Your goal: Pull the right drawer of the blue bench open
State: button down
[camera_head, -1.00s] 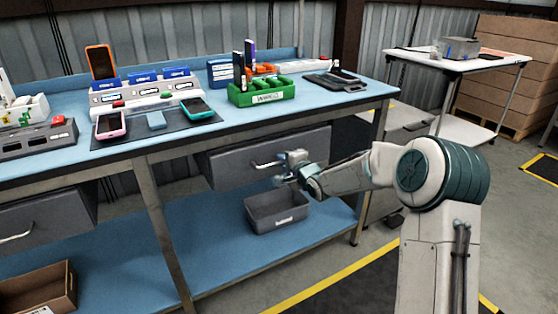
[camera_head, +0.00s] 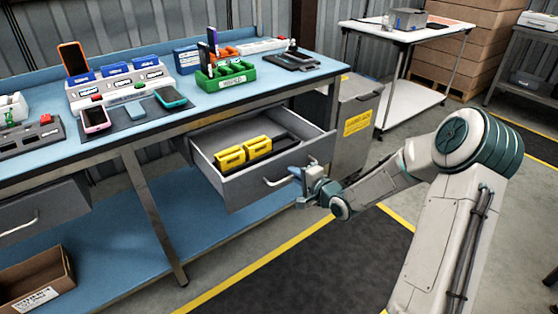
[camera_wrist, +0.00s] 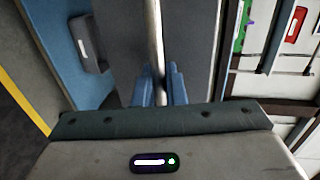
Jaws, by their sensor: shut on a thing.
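The right drawer (camera_head: 232,190) of the blue bench (camera_head: 118,128) is pulled well out, and its inside shows from above. Two yellow items and a dark item lie in it. Its front carries a silver bar handle (camera_head: 277,182). My gripper (camera_head: 301,174) is at the right end of the handle. In the wrist view, the handle bar (camera_wrist: 156,50) runs between the two blue fingers of my gripper (camera_wrist: 159,86), which is shut on it.
The left drawer (camera_head: 40,215) is under the bench at the left. Phones, a green rack (camera_head: 226,76) and other trays stand on the bench top. A cardboard box (camera_head: 35,282) is at the lower left. A grey cabinet (camera_head: 356,120) stands beyond the drawer. The floor in front is clear.

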jog(key=v, duration=0.1)
jog(key=p+v, duration=0.1)
jog(key=v, duration=0.1)
jog(key=f+v, duration=0.1)
jog(key=v, duration=0.1)
jog(key=shift+d+p, duration=0.2)
jog(key=shift+p, duration=0.1)
jog(key=c, duration=1.6)
grip_release()
jog(key=shift+c, duration=0.2)
jog(key=shift+s, duration=0.15)
jog(key=p+v, duration=0.2)
jog(key=v, duration=1.1)
jog(key=shift+s, duration=0.3)
jog(key=shift+d, duration=0.1)
